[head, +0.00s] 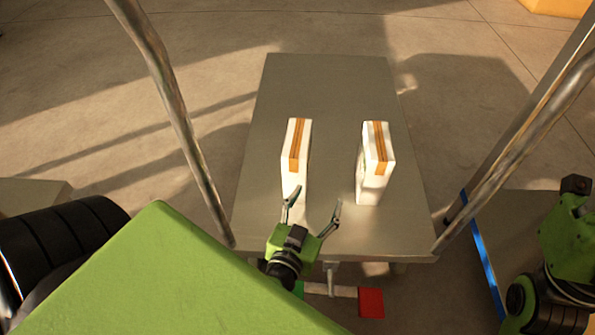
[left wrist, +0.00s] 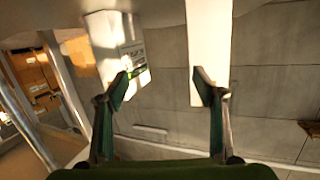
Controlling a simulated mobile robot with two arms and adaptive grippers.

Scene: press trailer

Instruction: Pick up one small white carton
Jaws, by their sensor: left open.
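Two small white cartons with orange-brown tape stripes stand upright and apart on a grey metal platform (head: 320,85): the left carton (head: 296,150) and the right carton (head: 376,160). My left gripper (head: 314,198) is open and empty near the platform's front edge. Its left finger overlaps the left carton's lower front; its right finger is over the gap between the cartons. In the left wrist view, the open fingers (left wrist: 163,88) show against one white carton at left (left wrist: 103,40) and another at right (left wrist: 208,40). Contact cannot be told. My right gripper's fingers are not seen.
Metal posts rise at the left (head: 175,95) and right (head: 525,140) of the platform. A red block (head: 371,303) shows below its front edge. The platform is clear behind the cartons.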

